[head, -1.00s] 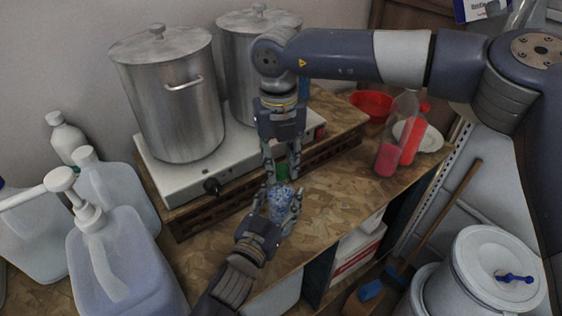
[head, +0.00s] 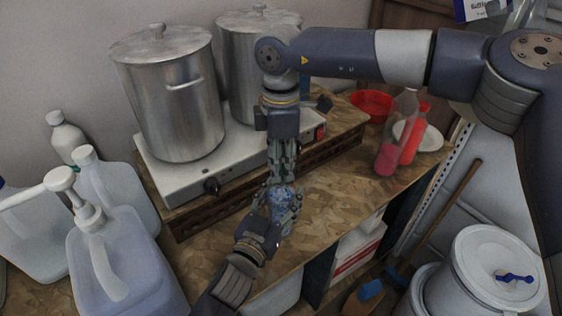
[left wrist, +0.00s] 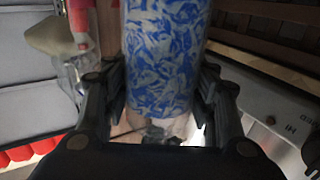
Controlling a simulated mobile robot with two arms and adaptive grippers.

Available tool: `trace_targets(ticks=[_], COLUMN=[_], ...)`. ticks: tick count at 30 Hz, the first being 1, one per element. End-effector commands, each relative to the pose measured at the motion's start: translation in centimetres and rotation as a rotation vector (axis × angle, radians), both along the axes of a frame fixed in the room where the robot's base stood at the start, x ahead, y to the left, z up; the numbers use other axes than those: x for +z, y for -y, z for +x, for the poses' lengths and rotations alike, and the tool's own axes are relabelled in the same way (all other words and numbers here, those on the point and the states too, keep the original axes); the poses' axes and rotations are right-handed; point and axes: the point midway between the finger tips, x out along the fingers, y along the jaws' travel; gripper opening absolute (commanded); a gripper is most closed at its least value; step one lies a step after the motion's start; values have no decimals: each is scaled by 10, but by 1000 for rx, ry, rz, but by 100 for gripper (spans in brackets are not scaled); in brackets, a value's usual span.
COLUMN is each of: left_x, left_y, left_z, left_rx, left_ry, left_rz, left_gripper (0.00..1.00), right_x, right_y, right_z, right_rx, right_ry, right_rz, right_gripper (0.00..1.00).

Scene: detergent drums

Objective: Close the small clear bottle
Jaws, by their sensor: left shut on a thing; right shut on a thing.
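A small bottle (head: 281,201) with a blue-and-white pattern stands upright over the wooden worktop. My left gripper (head: 284,210), coming from below, is shut around its body. In the left wrist view the patterned bottle body (left wrist: 165,60) fills the middle between the two fingers. My right gripper (head: 282,178) reaches down from above, its fingers close together at the bottle's top. The green cap that showed between those fingers earlier is now hidden by them. I cannot tell whether the cap touches the bottle neck.
Two steel pots (head: 172,100) stand on a hot plate (head: 188,180) behind my grippers. Large pale jugs (head: 120,265) stand at left. A clear bottle with pink contents (head: 387,160), a red bowl (head: 371,104) and a white plate (head: 428,136) are at right. The worktop (head: 335,195) right of the grippers is clear.

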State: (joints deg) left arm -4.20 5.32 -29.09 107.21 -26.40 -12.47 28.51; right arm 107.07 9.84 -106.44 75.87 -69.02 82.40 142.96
Motion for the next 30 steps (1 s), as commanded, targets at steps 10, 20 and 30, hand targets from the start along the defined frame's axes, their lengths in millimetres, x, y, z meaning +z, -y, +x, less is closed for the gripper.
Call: trace_targets(ticks=[10,20,30], left_x=[0,0,0], left_y=[1,1,1], left_z=[-1,-1,-1], left_rx=[-2,-2,-2], left_ry=[1,1,-1], left_rz=[2,2,1], left_gripper=[0,0,0], right_x=[1,1,0], right_y=[1,1,0], right_z=[2,2,1], right_rx=[-459,-510,-507], right_ry=[6,6,4], right_rz=[1,2,1], right_gripper=[20,20,47])
